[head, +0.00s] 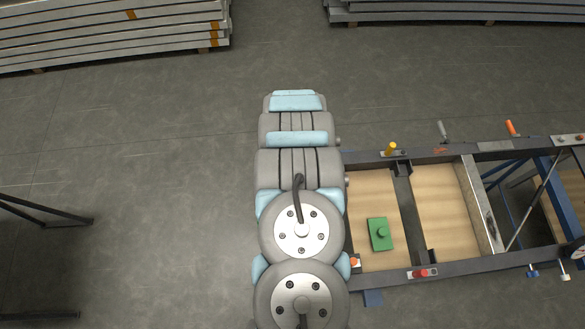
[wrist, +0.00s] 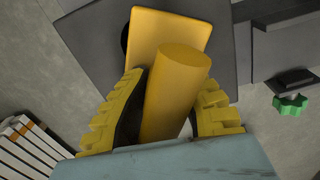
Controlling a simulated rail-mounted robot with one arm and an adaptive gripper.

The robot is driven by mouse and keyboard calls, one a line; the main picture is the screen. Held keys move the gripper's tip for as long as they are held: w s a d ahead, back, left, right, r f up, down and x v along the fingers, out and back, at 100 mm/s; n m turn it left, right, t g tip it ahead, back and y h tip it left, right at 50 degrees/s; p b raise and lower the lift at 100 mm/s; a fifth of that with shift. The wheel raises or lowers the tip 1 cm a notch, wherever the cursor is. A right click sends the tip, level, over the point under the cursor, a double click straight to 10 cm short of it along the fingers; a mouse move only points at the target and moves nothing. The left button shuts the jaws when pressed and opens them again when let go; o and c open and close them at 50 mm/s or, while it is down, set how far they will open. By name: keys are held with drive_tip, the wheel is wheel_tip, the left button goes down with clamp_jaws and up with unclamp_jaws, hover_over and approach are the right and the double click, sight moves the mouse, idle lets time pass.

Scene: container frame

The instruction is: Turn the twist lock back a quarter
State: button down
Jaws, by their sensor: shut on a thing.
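In the wrist view, a yellow twist lock has a thick cylindrical handle (wrist: 175,85) in front of a flat yellow plate (wrist: 165,32) on a grey metal part. My gripper (wrist: 172,100), with ridged yellow pads, is shut on the handle, one finger on each side. The handle leans slightly to the right in the picture. The fingers hide part of its sides, and its near end is hidden by my gripper. In the head view my arm covers the gripper and the held lock.
The dark container frame (head: 455,273) lies at right, with a yellow knob (head: 391,149), red knob (head: 421,272) and orange handle (head: 511,128). A green block (head: 380,234) lies on a wooden panel. Stacked beams (head: 115,35) stand at upper left. Floor left of my arm is mostly clear.

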drive_tip(key=shift+r+n+p, duration=0.1)
drive_tip(key=shift+n+p, duration=0.3)
drive_tip(key=shift+n, duration=0.1)
drive_tip(key=shift+w+n+p, duration=0.1)
drive_tip(key=shift+n+p, duration=0.75)
drive_tip(key=shift+n, duration=0.25)
drive_tip(key=shift+n+p, duration=0.3)
drive_tip(key=shift+n, duration=0.5)
drive_tip(key=c, duration=1.1)
unclamp_jaws()
drive_tip(key=shift+o, duration=0.2)
